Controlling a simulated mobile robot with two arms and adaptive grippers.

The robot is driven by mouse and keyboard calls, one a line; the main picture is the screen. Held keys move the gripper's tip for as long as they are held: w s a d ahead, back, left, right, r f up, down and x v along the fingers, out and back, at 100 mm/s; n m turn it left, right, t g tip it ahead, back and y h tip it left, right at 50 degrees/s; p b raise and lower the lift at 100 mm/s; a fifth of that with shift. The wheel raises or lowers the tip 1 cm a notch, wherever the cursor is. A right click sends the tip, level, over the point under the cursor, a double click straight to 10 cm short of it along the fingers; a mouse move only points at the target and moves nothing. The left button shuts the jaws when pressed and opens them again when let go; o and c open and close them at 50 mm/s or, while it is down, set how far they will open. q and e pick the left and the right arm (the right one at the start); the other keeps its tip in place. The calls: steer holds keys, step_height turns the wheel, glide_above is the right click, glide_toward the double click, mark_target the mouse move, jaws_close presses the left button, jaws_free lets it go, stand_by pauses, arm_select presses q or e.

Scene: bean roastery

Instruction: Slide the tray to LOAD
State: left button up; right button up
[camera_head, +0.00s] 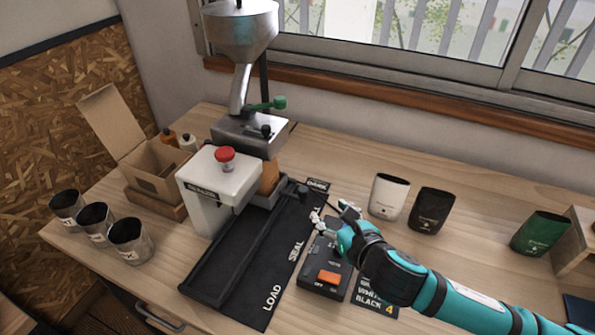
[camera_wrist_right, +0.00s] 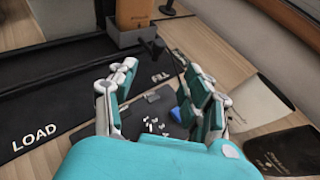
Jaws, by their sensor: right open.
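The tray (camera_head: 265,197) is a small dark grey box at the far end of a black rail track (camera_head: 222,262). It holds a brown bag (camera_head: 269,178), and a black knob (camera_head: 302,188) sticks out at its right. In the right wrist view the tray (camera_wrist_right: 130,37), bag (camera_wrist_right: 132,12) and knob (camera_wrist_right: 154,47) show beyond my fingers. The LOAD mark (camera_head: 272,297) is at the track's near end, with SEAL (camera_head: 296,251) farther up. My right gripper (camera_head: 334,214) is open and empty, to the right of the track and nearer than the knob, apart from it. My left gripper is not in view.
A white sealer with a red button (camera_head: 225,155) stands left of the track, below the steel grinder (camera_head: 240,40). A black switch box with an orange rocker (camera_head: 330,277) lies below my right gripper. White (camera_head: 389,196) and black (camera_head: 431,210) pouches stand to the right.

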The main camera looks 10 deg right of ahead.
mark_target(304, 191)
steer(key=x, duration=0.4)
steer(key=p+x, duration=0.1)
steer(key=x, duration=1.1)
steer(key=shift+w, duration=0.1)
steer(key=shift+w+a+f, duration=0.1)
steer(key=shift+w+f, duration=0.05)
steer(key=shift+w, duration=0.15)
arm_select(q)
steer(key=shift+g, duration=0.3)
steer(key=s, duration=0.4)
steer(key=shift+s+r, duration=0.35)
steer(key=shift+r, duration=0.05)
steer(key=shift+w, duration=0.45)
arm_select(e)
jaws_close()
